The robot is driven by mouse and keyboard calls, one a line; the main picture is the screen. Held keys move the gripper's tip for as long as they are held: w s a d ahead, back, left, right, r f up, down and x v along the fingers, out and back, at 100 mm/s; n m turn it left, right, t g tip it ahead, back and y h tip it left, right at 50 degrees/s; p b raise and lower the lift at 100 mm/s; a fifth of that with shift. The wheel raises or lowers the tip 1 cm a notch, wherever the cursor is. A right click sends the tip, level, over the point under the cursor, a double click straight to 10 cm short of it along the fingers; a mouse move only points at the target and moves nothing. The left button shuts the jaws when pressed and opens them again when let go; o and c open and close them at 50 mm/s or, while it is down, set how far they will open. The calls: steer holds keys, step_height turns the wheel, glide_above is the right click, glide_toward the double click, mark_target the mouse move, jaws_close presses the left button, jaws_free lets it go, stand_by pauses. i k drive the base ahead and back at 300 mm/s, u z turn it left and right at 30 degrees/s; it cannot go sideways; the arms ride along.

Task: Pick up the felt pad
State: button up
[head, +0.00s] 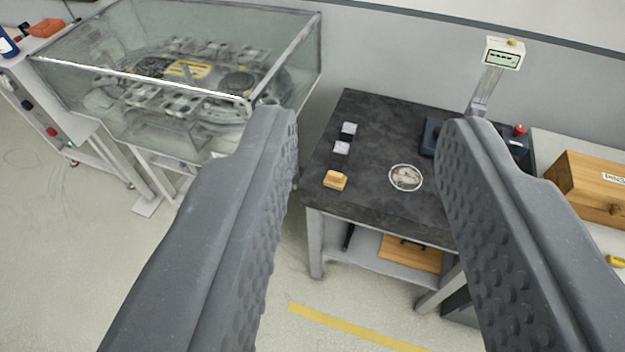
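My gripper (370,122) is open and empty, its two grey studded fingers wide apart in the foreground. Between them, farther off, is a dark-topped bench (375,130). A small tan block-like piece (335,180) lies near the bench's front left corner. A round, pale-rimmed disc or dish (406,178) lies near the bench's front middle. I cannot tell for sure which of these is the felt pad. The gripper touches none of them.
A scale-like device with a display (503,54) stands at the bench's back right, partly behind the right finger. A glass-covered machine (185,75) is at left. A wooden box (590,185) is at right. Open floor with a yellow line (350,328) lies in front.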

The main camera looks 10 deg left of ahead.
mark_target(336, 180)
steer(key=z, duration=0.2)
steer(key=i, duration=1.15)
steer(key=u, duration=0.3)
